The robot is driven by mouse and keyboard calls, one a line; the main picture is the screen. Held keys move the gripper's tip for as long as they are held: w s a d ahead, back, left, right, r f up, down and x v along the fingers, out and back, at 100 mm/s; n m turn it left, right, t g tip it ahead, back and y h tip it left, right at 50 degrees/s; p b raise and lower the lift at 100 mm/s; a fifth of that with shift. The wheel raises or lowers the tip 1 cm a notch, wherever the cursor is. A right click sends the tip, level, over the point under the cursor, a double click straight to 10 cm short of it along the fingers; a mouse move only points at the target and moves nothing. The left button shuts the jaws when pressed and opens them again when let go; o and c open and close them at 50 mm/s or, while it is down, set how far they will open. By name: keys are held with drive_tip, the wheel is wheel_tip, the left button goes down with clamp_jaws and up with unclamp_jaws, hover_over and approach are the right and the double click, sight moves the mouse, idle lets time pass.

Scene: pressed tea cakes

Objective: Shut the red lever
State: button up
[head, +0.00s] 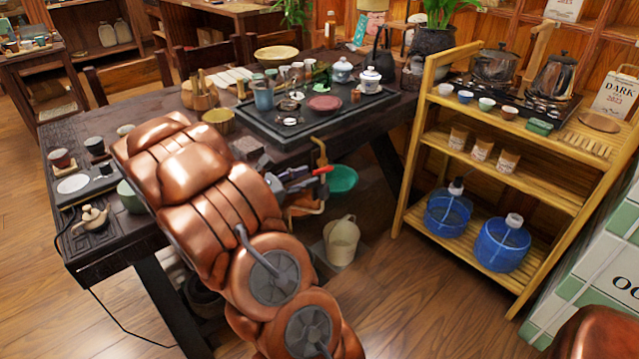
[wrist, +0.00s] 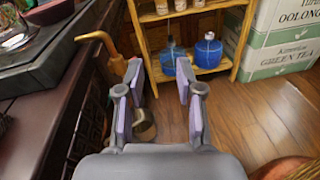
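The red lever (head: 322,170) shows as a small red piece by the table's front edge in the head view, beside a bent brass-coloured pipe (head: 320,150). The pipe also shows at the left in the wrist view (wrist: 107,42), partly behind my left finger. I cannot make out the red lever in the wrist view. My gripper (head: 298,180) is close beside the lever in the head view, largely hidden by my copper arm. In the wrist view my gripper (wrist: 158,100) has its two purple-padded fingers well apart, with nothing held between them. Whether it touches the lever is unclear.
The dark tea table (head: 75,240) carries a tea tray (head: 255,125) and many small wares. A pale bucket (head: 341,243) and a green basin (head: 342,179) are below the pipe. A wooden shelf (head: 480,168) stands right. Bare floor (head: 400,300) lies in front.

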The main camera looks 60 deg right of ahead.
sight(314, 174)
drive_tip(key=w+d+f+n, duration=0.1)
drive_tip(key=w+f+t+h+b, duration=0.1)
drive_tip(key=f, duration=0.1)
drive_tip(key=w+d+f+n, duration=0.1)
drive_tip(key=shift+w+d+f+n+h+b, duration=0.3)
drive_tip(key=shift+w+d+f, duration=0.05)
drive_tip(key=shift+b+x, duration=0.35)
drive_tip(key=shift+x, duration=3.55)
drive_tip(key=shift+w, duration=0.15)
clamp_jaws()
